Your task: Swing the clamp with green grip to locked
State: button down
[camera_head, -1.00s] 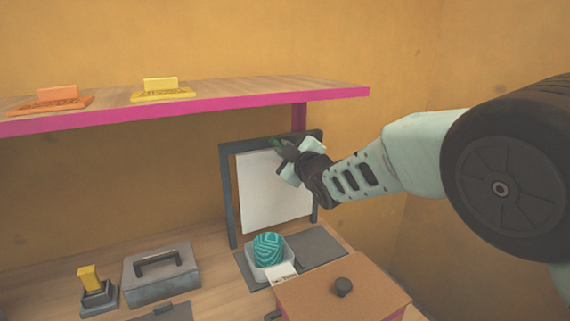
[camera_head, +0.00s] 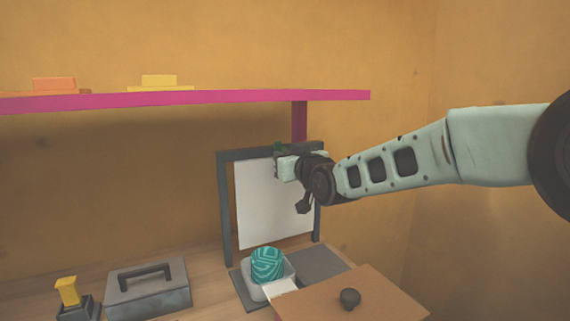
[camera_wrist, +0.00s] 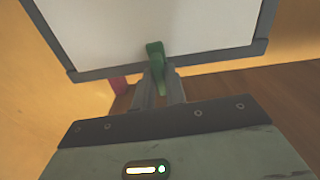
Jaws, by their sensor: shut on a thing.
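The clamp with the green grip (camera_wrist: 155,52) is at the frame's top bar, and its green end shows between my gripper's fingertips in the wrist view. A bit of the green grip (camera_head: 281,147) also shows in the head view, at the top of the dark frame (camera_head: 226,200). The frame stands upright and holds a white plate (camera_head: 262,210). My gripper (camera_wrist: 158,82) is shut on the green grip. In the head view my gripper (camera_head: 284,165) hides most of the clamp and the plate's upper right.
A pink-edged shelf (camera_head: 200,97) runs behind and above the frame.

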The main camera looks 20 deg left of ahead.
jog(key=shift+f+m, duration=0.1)
jog(key=shift+m, duration=0.4)
jog(key=c, duration=1.4)
grip_release()
jog(key=shift+c, duration=0.2)
jog(key=b+v, duration=0.4)
jog(key=v, duration=1.3)
jog(key=shift+s, duration=0.2)
jog(key=shift+d, duration=0.2)
